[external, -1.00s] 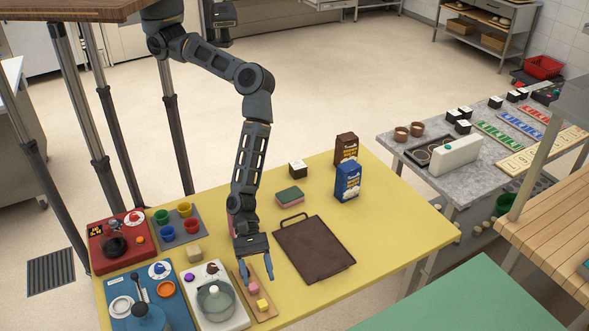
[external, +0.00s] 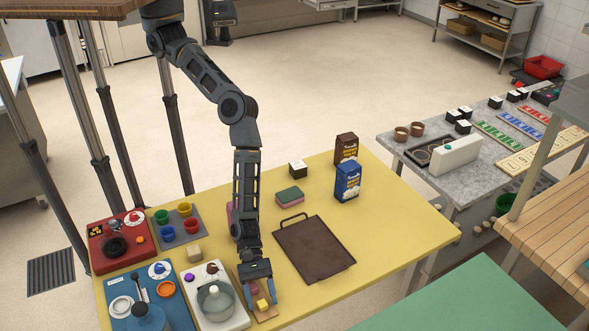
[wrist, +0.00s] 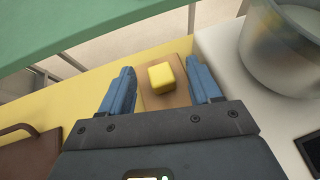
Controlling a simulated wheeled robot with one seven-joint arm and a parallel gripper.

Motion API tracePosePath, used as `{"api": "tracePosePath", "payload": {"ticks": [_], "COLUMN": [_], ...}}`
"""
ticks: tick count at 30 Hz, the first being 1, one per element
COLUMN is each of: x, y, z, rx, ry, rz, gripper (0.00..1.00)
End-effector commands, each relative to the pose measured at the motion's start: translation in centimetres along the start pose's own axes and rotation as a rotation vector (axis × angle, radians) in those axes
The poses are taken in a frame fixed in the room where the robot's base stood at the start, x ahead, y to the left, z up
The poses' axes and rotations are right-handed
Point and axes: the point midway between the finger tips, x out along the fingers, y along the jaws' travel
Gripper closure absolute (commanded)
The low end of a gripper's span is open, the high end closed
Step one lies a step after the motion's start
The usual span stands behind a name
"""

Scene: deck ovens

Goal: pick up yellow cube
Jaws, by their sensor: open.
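The yellow cube (external: 262,304) sits on a narrow wooden board (external: 268,317) near the front edge of the yellow table. In the wrist view the yellow cube (wrist: 161,77) lies ahead of my gripper (wrist: 160,88), between the lines of its two blue fingers. My gripper (external: 260,294) is open, with one finger on each side of the cube in the picture. Nothing is between the fingers that I can see held.
A glass pot (external: 214,302) on a white board stands close to the left. A dark brown tray (external: 315,250) lies to the right. A blue board (external: 180,308) and a red board (external: 120,238) with items fill the left side. The table is clear right of the tray.

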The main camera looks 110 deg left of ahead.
Motion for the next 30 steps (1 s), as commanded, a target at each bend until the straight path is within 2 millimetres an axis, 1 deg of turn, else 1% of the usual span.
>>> {"api": "tracePosePath", "payload": {"ticks": [7, 8, 24, 27, 30], "x": [0.08, 0.08, 0.07, 0.07, 0.07], "y": [0.01, 0.01, 0.03, 0.04, 0.04], "z": [0.0, 0.01, 0.02, 0.03, 0.03], "rx": [0.0, 0.0, 0.0, 0.0, 0.0], "ry": [0.0, 0.0, 0.0, 0.0, 0.0], "rz": [0.0, 0.0, 0.0, 0.0, 0.0], "gripper": [0.37, 0.39, 0.91, 0.99, 1.0]}}
